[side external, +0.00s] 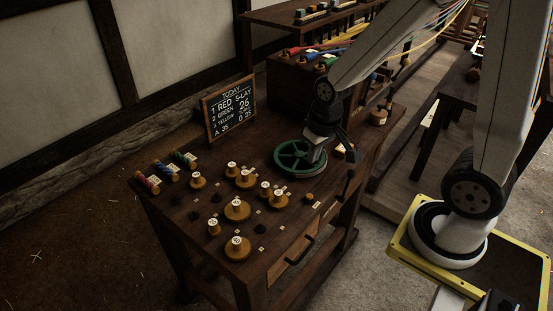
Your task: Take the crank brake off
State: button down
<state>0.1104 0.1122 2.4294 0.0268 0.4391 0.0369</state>
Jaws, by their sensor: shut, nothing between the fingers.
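A green spoked crank wheel (291,165) lies flat on the dark wooden bench. My gripper (316,158) points down at the right part of its rim; its fingers are small here, shut and empty. I cannot tell whether they touch the wheel. A short dark lever (348,183) stands at the bench's right edge, right of the wheel; it may be the brake, but no label on it is readable. My gripper is left of and above this lever. The far right of the wheel is partly hidden by my gripper.
Several wooden pegs with tagged tops (237,209) stand on the bench's left part. Coloured spools (165,171) lie at the left edge. A chalkboard (229,109) stands behind. A dark box (296,83) with coloured bobbins is at the back. A drawer handle (301,251) sticks out in front.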

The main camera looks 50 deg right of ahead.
jog(key=w+d+f+m+g+y, duration=0.1)
jog(key=w+d+f+m, duration=0.15)
jog(key=d, duration=0.35)
jog(key=w+d+f+m+g, duration=0.1)
jog(key=d+m, duration=0.2)
jog(key=d, duration=0.3)
jog(key=w+d+f+m+y, duration=0.1)
jog(key=d+m, duration=0.1)
jog(key=d, duration=0.3)
jog(key=s+d+f+m+y, duration=0.1)
jog(key=s+d+f+m, duration=0.1)
jog(key=d, duration=0.5)
jog(key=s+d+f+m+y, duration=0.1)
jog(key=s+d+f+m, duration=0.2)
jog(key=d, duration=0.5)
jog(key=shift+d+f+m+y, duration=0.3)
jog(key=shift+f+m+y, duration=0.1)
jog(key=shift+f+m, duration=0.4)
jog(key=shift+a, duration=0.1)
send_near(347, 186)
jog(key=shift+w+d+f, duration=0.1)
jog(key=shift+d+f, duration=0.15)
jog(key=shift+f, duration=0.45)
jog(key=shift+w+d+f, duration=0.1)
jog(key=shift+d+f, duration=0.2)
jog(key=shift+f, duration=0.4)
jog(key=shift+w+d+f, duration=0.1)
jog(key=shift+d+f, duration=0.15)
jog(key=shift+f, duration=0.4)
